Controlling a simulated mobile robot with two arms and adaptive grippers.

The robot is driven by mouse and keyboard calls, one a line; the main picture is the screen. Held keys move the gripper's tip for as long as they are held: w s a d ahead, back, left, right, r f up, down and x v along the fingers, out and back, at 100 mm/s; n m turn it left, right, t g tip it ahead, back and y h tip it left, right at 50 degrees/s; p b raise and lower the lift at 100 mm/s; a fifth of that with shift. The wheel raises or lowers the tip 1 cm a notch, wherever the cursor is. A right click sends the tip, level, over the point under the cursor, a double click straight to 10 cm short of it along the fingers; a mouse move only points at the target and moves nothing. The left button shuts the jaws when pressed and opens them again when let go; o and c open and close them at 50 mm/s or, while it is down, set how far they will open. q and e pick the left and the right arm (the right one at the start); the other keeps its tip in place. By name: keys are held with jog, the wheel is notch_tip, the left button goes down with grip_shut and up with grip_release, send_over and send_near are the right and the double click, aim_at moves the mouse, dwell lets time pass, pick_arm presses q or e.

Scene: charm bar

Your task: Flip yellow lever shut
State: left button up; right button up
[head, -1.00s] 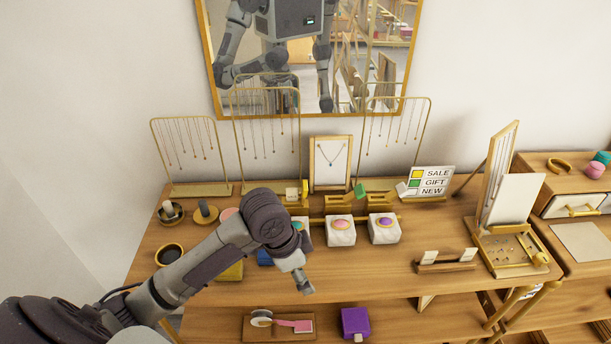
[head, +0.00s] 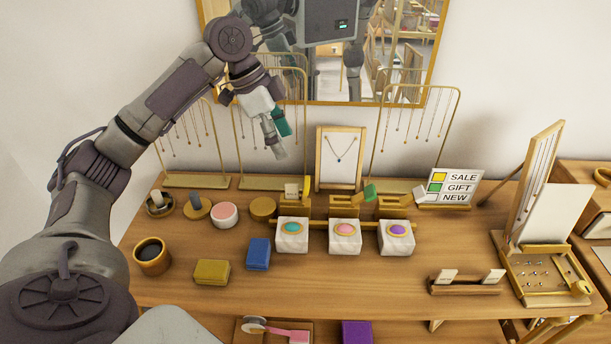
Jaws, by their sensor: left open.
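The yellow lever (head: 306,187) stands upright at the right end of the leftmost brass holder, behind the block with the teal stone (head: 292,235). A small white card (head: 291,190) is beside it. A green lever (head: 370,192) tilts on the middle holder, and a white lever (head: 419,193) tilts on the right one. My left gripper (head: 276,143) is raised, pointing down, above and a little left of the yellow lever in the picture, apart from it. It is open; a teal patch shows beside its fingers. My right gripper is not in view.
A SALE/GIFT/NEW sign (head: 449,188) has yellow, green and white squares. Necklace stands (head: 195,181) and a framed necklace (head: 340,158) stand behind the holders. A blue box (head: 258,253), a yellow box (head: 212,272) and a cup (head: 152,256) are front left. The front middle is clear.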

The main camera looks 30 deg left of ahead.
aim_at(306, 181)
pick_arm(q)
jog(key=x, duration=0.4)
jog(key=shift+w+p, duration=0.1)
jog(key=shift+p, duration=0.2)
jog(key=p+x, duration=0.1)
jog(key=x, duration=0.5)
jog(key=shift+w+d+f, duration=0.15)
jog(key=shift+w+f, duration=0.05)
jog(key=shift+f, duration=0.45)
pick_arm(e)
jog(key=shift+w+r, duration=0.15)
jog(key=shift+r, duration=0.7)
